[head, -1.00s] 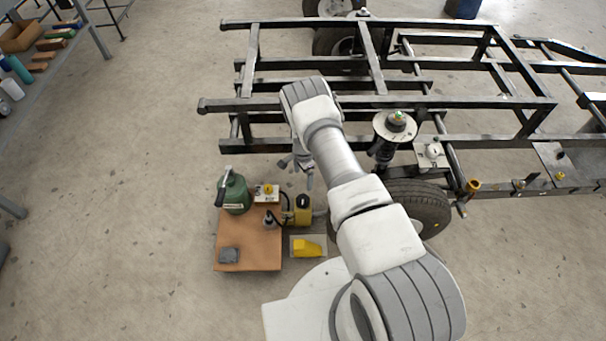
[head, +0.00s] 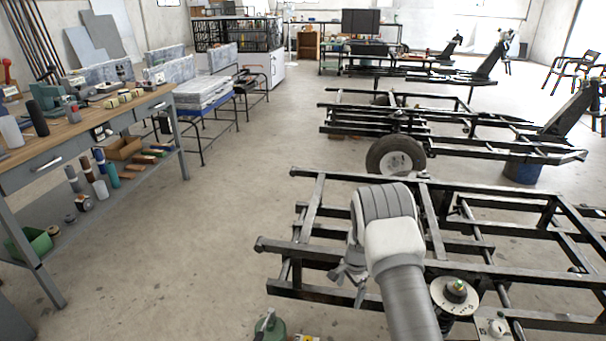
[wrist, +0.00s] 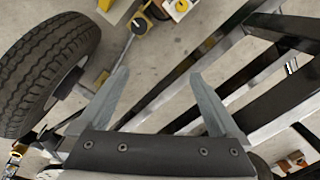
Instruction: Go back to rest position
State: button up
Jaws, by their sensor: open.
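My gripper (head: 352,280) hangs from my arm beside the left part of the near black frame in the head view; its fingers are small there. In the wrist view my gripper (wrist: 166,85) shows two grey fingers spread apart with nothing between them. Dark frame bars (wrist: 240,70) and the floor lie beyond the fingertips. A tyre (wrist: 45,75) stands at the left of the wrist view.
The near chassis frame (head: 283,292) has a spring unit (head: 455,292) with a round plate. A green can (head: 268,328) is cut off at the bottom. A workbench (head: 75,130) stands left. Open floor (head: 200,250) lies between bench and frame.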

jog(key=s+a+r+n+t, duration=0.1)
jog(key=s+r+n, duration=0.25)
jog(key=r, duration=1.25)
jog(key=s+r+n+t, duration=0.15)
jog(key=s+r, duration=0.35)
jog(key=r, duration=1.1)
jog(key=s+r+n+t, duration=0.1)
jog(key=s+r+n, duration=0.2)
jog(key=s, duration=1.1)
jog(key=s+r+n+t+p, duration=0.1)
jog(key=s+r+n, duration=0.3)
jog(key=s+r, duration=0.4)
jog(key=s, duration=0.5)
jog(key=shift+s+d+r, duration=0.3)
jog(key=shift+s+d, duration=0.05)
jog(key=shift+s, duration=0.05)
notch_tip(320, 180, up, 20)
jog(key=p, duration=2)
jog(key=shift+w, duration=0.15)
